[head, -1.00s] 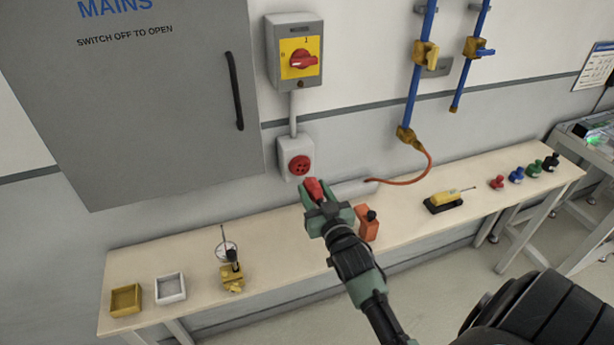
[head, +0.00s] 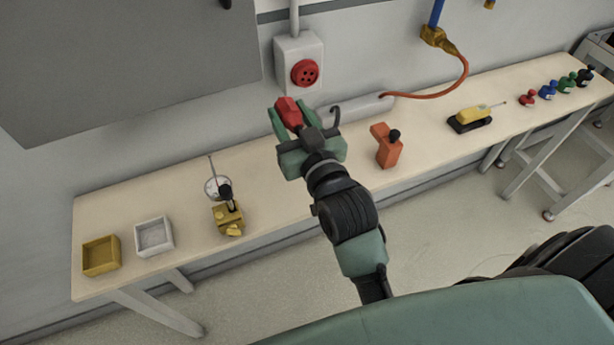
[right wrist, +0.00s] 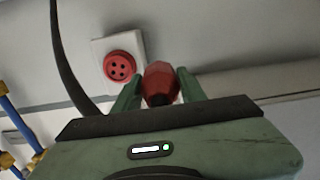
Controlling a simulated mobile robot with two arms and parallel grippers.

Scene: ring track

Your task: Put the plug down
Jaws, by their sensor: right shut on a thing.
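The red plug (head: 288,112) is held between the fingers of my right gripper (head: 291,122), in front of the wall above the back edge of the bench (head: 180,194). In the right wrist view the plug (right wrist: 160,84) sits between the two green fingers, which are shut on it. A dark cable shows beside the gripper. The red wall socket (head: 305,73) is apart from the plug, just above and behind it; it also shows in the right wrist view (right wrist: 122,67). My left gripper is not in view.
On the bench stand a yellow tray (head: 101,256), a white tray (head: 154,236), a brass fixture with a dial gauge (head: 228,216), an orange tool (head: 386,148) and a yellow device (head: 470,118). Several coloured knobs stand at the right. Bare bench top lies between the fixture and my gripper.

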